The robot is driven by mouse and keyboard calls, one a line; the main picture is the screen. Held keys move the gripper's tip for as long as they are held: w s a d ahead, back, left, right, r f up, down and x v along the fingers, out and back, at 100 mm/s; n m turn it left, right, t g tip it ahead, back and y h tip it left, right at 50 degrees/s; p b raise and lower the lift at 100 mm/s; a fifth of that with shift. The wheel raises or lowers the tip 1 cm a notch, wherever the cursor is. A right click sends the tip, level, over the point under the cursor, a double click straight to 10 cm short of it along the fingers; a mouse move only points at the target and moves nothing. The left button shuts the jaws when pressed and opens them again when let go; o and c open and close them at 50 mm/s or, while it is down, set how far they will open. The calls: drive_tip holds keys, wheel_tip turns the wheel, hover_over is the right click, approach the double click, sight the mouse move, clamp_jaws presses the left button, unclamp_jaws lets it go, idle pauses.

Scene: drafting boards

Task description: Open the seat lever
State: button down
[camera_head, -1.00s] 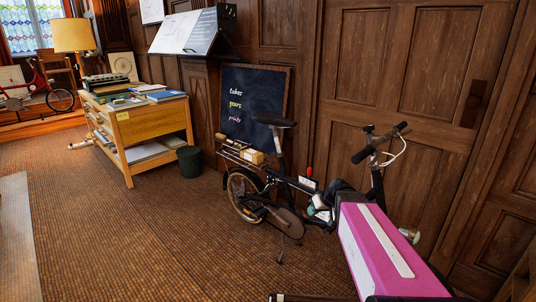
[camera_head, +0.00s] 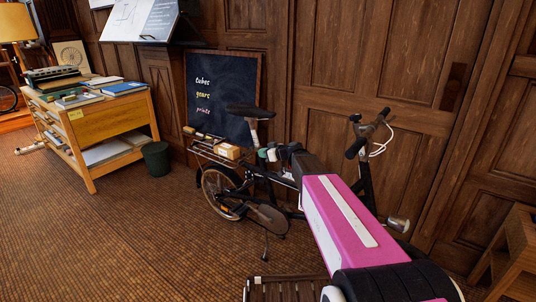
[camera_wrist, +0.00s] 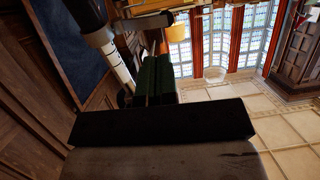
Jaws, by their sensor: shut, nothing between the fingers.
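A black folding bicycle stands by the wooden wall in the head view, its dark saddle (camera_head: 247,111) on a pale seat post (camera_head: 254,132). My gripper (camera_head: 267,153) is at the end of my arm, just right of the lower seat post. In the wrist view my gripper's dark green fingers (camera_wrist: 155,72) are together with nothing between them. The silver and white post (camera_wrist: 118,62) with a black collar (camera_wrist: 100,37) lies close on their left. I cannot clearly make out the seat lever. I cannot tell whether the fingers touch the post.
The rear rack carries a small cardboard box (camera_head: 228,152). The handlebars (camera_head: 368,138) rise beyond my arm on the right. A blackboard (camera_head: 222,95) leans on the wall behind the saddle. A wooden desk (camera_head: 85,135) and dark bin (camera_head: 156,158) stand left. The floor between is clear.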

sight(245, 154)
drive_tip(key=x, duration=0.8)
drive_tip(key=shift+w+a, duration=0.1)
drive_tip(key=shift+a, duration=0.05)
drive_tip(key=shift+w+a+f, duration=0.1)
drive_tip(key=shift+a+f, duration=0.1)
drive_tip(key=shift+a, duration=0.25)
drive_tip(key=shift+w+a+f, duration=0.1)
drive_tip(key=shift+a+f, duration=0.05)
drive_tip(key=shift+a, duration=0.35)
drive_tip(key=shift+d, duration=0.1)
drive_tip(key=shift+s+d+r, duration=0.1)
drive_tip(key=shift+d+r, duration=0.1)
drive_tip(key=shift+d, duration=0.45)
